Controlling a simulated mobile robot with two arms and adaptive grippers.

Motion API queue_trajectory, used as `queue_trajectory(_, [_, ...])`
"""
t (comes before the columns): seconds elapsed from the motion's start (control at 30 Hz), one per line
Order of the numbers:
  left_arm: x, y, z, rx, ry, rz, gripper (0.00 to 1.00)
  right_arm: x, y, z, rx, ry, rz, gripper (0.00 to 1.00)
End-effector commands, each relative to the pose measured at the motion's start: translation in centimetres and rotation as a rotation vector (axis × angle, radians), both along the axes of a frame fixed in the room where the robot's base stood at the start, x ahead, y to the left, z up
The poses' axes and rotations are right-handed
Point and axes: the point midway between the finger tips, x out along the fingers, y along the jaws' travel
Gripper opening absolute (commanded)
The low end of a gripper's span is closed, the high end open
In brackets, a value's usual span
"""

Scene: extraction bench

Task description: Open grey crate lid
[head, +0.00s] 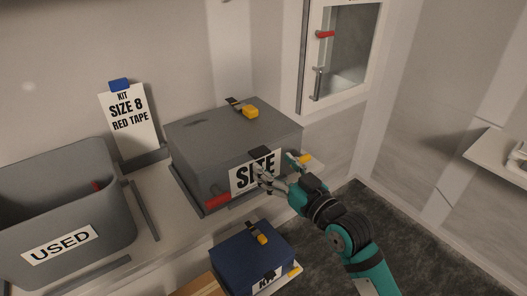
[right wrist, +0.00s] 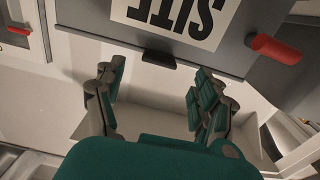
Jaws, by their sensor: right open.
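The grey crate (head: 205,165) stands on the bench with its lid (head: 225,125) closed flat on top. Its front has a white SITE label (head: 243,181), a red part (head: 217,201) low at the left, and a black tab (head: 260,152) at the lid's front edge. My right gripper (head: 274,165) is open and empty in front of the label's right part. In the right wrist view the open fingers (right wrist: 157,85) point toward the black tab (right wrist: 158,58), which lies between and beyond them. The label (right wrist: 180,18) shows upside down there. My left gripper is not in view.
A grey USED bin (head: 95,185) stands at left, beside a KIT SIZE 8 RED TAPE card (head: 130,125). A blue case (head: 240,262) sits below the crate, near my right arm. A glass-doored cabinet (head: 305,60) is behind at right. Dark floor is open at right.

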Motion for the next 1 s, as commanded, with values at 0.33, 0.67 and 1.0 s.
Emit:
queue_trajectory(0.33, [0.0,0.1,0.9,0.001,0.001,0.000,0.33,4.0,2.8,0.0,0.001,0.001,0.000,0.71])
queue_trajectory(0.67, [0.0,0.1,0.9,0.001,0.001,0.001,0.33,4.4,3.0,-0.1,0.000,0.000,-0.001,0.71])
queue_trajectory(1.0, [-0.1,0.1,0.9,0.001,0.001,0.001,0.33,4.4,3.0,-0.1,0.000,0.000,-0.001,0.31])
